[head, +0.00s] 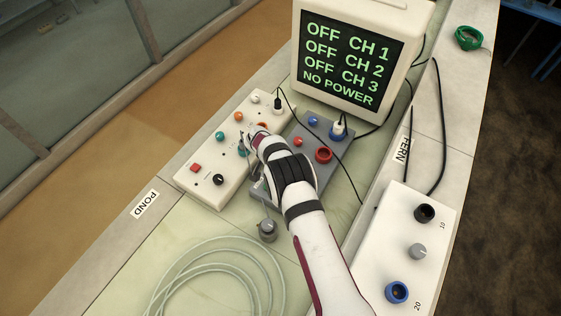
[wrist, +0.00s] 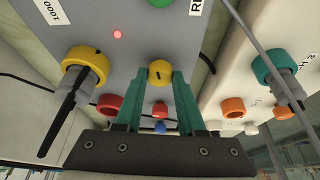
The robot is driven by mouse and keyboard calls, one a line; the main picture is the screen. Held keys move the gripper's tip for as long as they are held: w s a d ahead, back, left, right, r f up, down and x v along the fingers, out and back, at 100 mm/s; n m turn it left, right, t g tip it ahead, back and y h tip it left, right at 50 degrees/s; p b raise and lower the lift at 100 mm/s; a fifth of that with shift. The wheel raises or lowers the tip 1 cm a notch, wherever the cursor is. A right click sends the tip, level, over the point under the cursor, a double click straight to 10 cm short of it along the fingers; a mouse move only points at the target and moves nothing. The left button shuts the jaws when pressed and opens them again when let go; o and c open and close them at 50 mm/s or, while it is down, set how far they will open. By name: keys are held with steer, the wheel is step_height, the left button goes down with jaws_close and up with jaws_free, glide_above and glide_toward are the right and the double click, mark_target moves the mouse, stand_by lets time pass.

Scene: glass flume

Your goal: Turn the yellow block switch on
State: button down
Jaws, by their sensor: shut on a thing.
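The yellow switch knob (wrist: 160,73) sits on the underside-facing grey block (wrist: 135,45) in the wrist view, with a small dark mark on its face. My gripper (wrist: 160,85) has its teal fingers on either side of this knob and is shut on it. A small red light (wrist: 118,34) glows on the grey block near the knob. In the head view my wrist covers part of the grey block (head: 343,178), and the yellow knob is hidden there. The monitor (head: 347,60) reads OFF for CH 1, CH 2 and CH 3, and NO POWER.
Red (wrist: 109,105) and blue fittings are close by. The white panel (head: 205,172) adjoins the grey block. Loose cables cross the bench; a coiled hose (head: 215,285) lies in front.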

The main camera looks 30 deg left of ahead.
steer(key=shift+f+m+h, duration=0.1)
steer(key=shift+m+h, duration=0.2)
steer(key=shift+m, duration=0.6)
steer(key=shift+s+a, duration=0.1)
steer(key=c, duration=0.5)
jaws_free()
steer(key=v, duration=1.5)
steer(key=shift+a+r, duration=0.15)
steer(key=shift+r, duration=0.3)
